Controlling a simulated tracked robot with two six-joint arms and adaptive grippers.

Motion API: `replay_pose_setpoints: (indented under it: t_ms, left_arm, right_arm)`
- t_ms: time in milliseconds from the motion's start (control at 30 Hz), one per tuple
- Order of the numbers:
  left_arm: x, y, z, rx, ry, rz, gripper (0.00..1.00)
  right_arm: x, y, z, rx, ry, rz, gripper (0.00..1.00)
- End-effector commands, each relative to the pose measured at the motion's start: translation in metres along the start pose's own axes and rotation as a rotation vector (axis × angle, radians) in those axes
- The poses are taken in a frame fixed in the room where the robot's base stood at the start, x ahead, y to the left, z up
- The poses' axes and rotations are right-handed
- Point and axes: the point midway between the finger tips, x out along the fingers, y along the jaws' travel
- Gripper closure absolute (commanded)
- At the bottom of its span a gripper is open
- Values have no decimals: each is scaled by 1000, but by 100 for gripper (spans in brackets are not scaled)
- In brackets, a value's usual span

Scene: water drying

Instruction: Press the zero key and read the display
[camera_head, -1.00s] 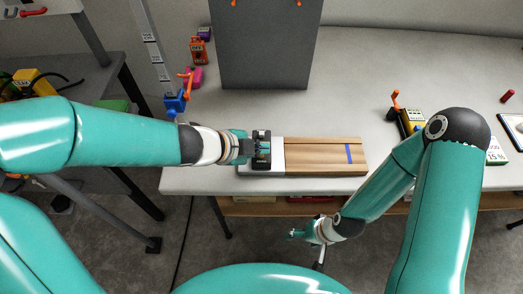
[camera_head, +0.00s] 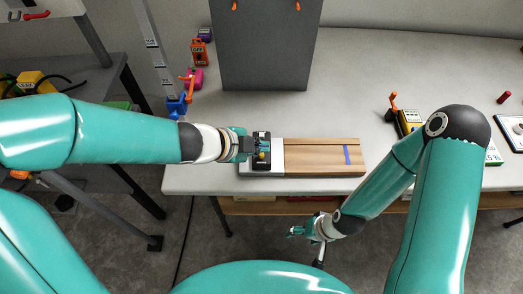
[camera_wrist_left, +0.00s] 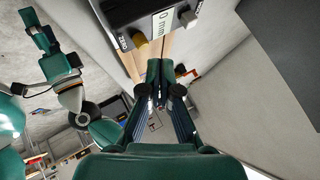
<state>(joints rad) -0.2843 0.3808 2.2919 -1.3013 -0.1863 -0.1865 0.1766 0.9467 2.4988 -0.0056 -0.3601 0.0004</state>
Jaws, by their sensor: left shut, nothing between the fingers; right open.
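The dark meter box (camera_head: 261,138) sits at the left end of a wooden board (camera_head: 315,167) on the bench. It also shows at the top of the left wrist view (camera_wrist_left: 125,14), with a ZERO label, a yellow key (camera_wrist_left: 141,43) and a pale display (camera_wrist_left: 161,22) whose digits are too small and tilted to read surely. My left gripper (camera_head: 248,148) is shut and empty at the box's left side. In the left wrist view its fingertips (camera_wrist_left: 160,68) are close to the yellow key; contact cannot be told. My right gripper (camera_head: 296,231) is open and empty, in front of the bench.
A grey upright panel (camera_head: 262,50) stands behind the box. A blue clamp (camera_head: 176,104), a pink item (camera_head: 195,78) and an orange device (camera_head: 200,52) stand at the left edge. A yellow meter (camera_head: 409,119) is on the right.

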Motion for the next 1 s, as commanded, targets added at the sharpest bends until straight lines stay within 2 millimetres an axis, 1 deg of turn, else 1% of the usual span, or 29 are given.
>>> replay_pose_setpoints:
  t_ms: [200, 533, 667, 1000]
  left_arm:
    - [-16, -12, -12, 1, 0, 0, 100]
    - [-38, -28, -28, -1, 0, 0, 100]
    - [-41, -30, -30, -1, 0, 0, 100]
    - [-40, -29, -29, 0, 0, 0, 100]
  right_arm:
    - [-22, -8, 0, 0, 0, 0, 23]
    - [-53, -19, 0, 0, 0, 0, 23]
    - [-57, -21, 0, 0, 0, 0, 23]
    - [-56, -20, 0, 0, 0, 0, 23]
